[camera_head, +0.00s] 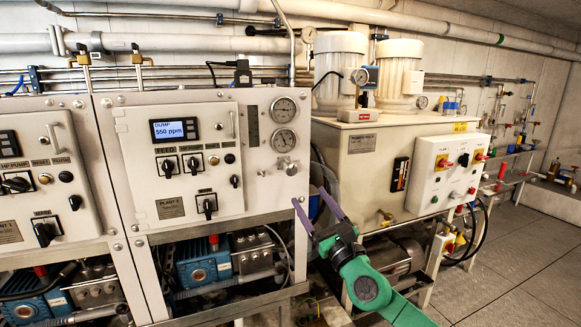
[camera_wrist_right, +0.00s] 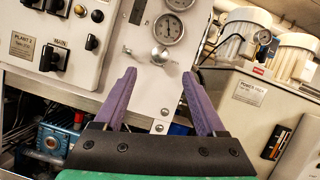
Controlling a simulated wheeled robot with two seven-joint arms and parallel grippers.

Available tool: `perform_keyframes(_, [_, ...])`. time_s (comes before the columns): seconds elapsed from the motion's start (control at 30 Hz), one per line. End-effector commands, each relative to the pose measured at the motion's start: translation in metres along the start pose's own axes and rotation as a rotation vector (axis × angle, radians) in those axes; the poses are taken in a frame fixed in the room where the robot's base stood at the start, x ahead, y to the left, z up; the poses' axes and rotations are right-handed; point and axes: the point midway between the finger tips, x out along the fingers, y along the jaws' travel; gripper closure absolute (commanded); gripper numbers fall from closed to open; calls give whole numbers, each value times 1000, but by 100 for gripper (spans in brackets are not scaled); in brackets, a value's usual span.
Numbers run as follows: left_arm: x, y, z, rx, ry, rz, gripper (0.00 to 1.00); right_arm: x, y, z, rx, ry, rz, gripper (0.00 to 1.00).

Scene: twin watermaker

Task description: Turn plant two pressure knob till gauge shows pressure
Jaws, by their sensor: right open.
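The plant two panel (camera_head: 185,160) stands in the middle of the head view. Its silver star-shaped knob (camera_head: 290,168) sits below two round gauges, the upper gauge (camera_head: 284,110) and the lower gauge (camera_head: 284,140). Their needle readings are too small to tell. My right gripper (camera_head: 307,194) is open and empty, its purple fingers pointing up at the panel's right edge, just below the knob. In the right wrist view the knob (camera_wrist_right: 160,57) shows between and just beyond the fingertips (camera_wrist_right: 159,73), apart from them. My left gripper is out of view.
The plant two display (camera_head: 174,130) reads DUMP 550 ppm. A cream power pack tank (camera_head: 360,155) and a switch box (camera_head: 445,172) stand to the right. Blue pumps (camera_head: 205,270) sit below the panels. Grey floor (camera_head: 510,260) is free at right.

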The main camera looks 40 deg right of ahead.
Motion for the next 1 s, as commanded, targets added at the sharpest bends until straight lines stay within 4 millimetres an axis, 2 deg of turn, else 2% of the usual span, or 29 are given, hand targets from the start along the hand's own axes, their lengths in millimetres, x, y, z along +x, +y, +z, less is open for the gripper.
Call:
perform_keyframes(0.03, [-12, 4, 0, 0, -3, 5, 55, 15, -2, 8, -3, -3, 2, 27])
perform_keyframes(0.2, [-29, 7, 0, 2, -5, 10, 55, 62, -2, 8, 0, -5, 0, 27])
perform_keyframes(0.4, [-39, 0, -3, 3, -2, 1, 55, 100, -4, 5, 1, -3, -5, 27])
perform_keyframes(0.6, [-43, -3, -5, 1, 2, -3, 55, 120, -2, 1, 5, -1, -4, 27])
perform_keyframes(0.9, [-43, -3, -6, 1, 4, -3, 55, 123, -1, -1, 4, 2, -1, 27])
perform_keyframes(0.93, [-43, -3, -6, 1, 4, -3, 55, 123, -1, -1, 5, 2, -1, 31])
perform_keyframes(1.0, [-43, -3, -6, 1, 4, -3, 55, 123, -1, -1, 5, 2, -2, 58])
